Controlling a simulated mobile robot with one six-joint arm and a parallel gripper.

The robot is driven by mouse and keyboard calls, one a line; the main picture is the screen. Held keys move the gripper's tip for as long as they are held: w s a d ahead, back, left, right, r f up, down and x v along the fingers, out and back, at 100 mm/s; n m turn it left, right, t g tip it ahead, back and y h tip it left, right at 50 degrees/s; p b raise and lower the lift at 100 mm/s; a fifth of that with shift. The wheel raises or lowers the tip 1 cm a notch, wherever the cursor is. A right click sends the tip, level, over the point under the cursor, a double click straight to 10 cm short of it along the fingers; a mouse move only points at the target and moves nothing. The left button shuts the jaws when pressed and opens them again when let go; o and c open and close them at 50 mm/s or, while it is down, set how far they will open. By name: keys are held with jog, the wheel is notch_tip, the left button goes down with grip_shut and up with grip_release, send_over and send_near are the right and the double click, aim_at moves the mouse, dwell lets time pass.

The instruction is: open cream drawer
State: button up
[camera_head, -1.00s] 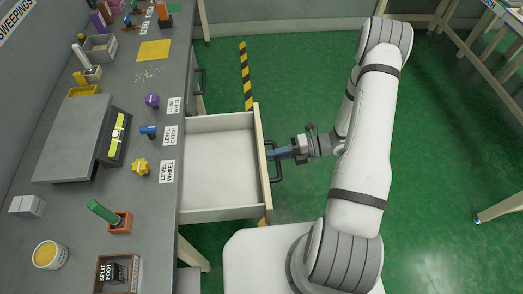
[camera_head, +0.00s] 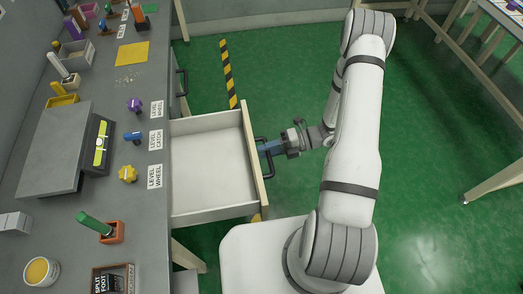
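The cream drawer (camera_head: 212,170) is pulled well out of the grey bench, and its inside looks empty. Its front panel (camera_head: 252,150) faces right and carries a dark bar handle (camera_head: 270,180).
The bench top (camera_head: 125,215) holds a grey plate (camera_head: 62,150), a blue knob (camera_head: 133,137), a yellow knob (camera_head: 128,174), a purple knob (camera_head: 134,104) and a green-handled tool (camera_head: 95,222). Another dark handle (camera_head: 182,82) is farther back. Green floor (camera_head: 290,80) lies open behind my arm.

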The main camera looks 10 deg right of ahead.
jog(key=p+v, duration=0.1)
jog(key=v, duration=0.6)
jog(key=shift+d, duration=0.4)
jog(key=shift+r, duration=0.15)
jog(key=s+r+n+t+h+p, duration=0.1)
jog(key=s+r+n+h+p, duration=0.3)
jog(key=r+n, duration=0.7)
jog(key=s+a+r+n+t+h+p, duration=0.1)
jog(key=s+r+n+h+p, duration=0.3)
jog(key=r+n, duration=0.8)
jog(key=s+a+r+n+t+h+p, duration=0.1)
jog(key=s+r+n+h+p, duration=0.3)
jog(key=r, duration=1.9)
jog(key=n+h+p, duration=0.3)
jog(key=n+p, duration=0.1)
jog(key=n, duration=0.4)
jog(key=shift+r+h+p, duration=0.3)
jog(key=shift+r, duration=0.1)
